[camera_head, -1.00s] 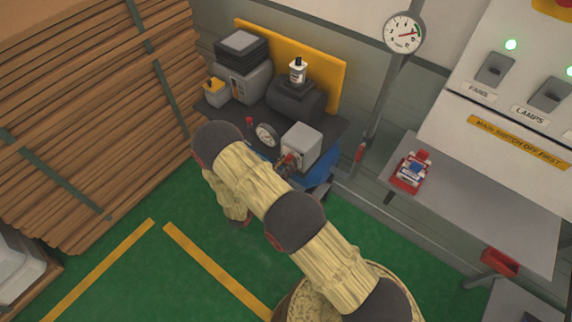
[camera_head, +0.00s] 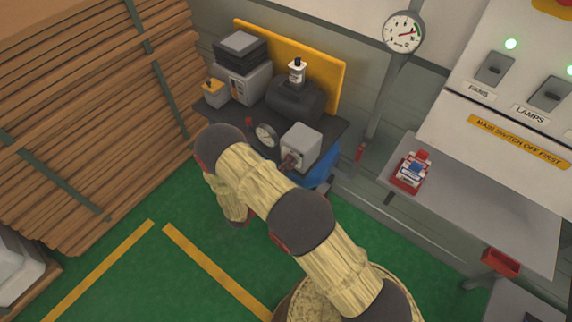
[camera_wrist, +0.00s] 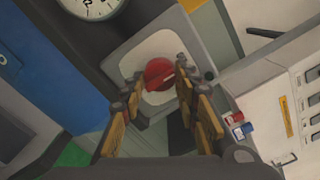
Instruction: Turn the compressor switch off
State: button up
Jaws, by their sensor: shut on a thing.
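The compressor's grey switch box (camera_head: 301,139) stands at the front edge of the dark machine top, above a blue body (camera_head: 322,168). In the wrist view, a round red knob (camera_wrist: 158,72) sits on a pale plate on the box face (camera_wrist: 135,60). My gripper (camera_wrist: 161,80) is shut on the red knob, with one finger on each side of it. In the head view, my gripper (camera_head: 290,161) is at the front of the switch box and hides the knob. I cannot read the knob's setting.
A round gauge (camera_head: 265,135) is left of the box. A dark cylinder (camera_head: 295,98) with a white bottle (camera_head: 297,72) stands behind. A grey bench (camera_head: 470,200) with a red-and-blue item (camera_head: 411,172) is at right, below a switch panel (camera_head: 510,90). Stacked planks (camera_head: 90,100) stand left.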

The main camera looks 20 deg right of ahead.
jog(key=shift+n, duration=0.3)
dwell(0.4)
jog(key=o, duration=1)
jog(key=shift+o, duration=0.8)
jog(key=shift+a, duration=0.15)
jog(key=v, duration=1.1)
jog(key=shift+s+a, duration=0.25)
jog(key=shift+a, duration=0.05)
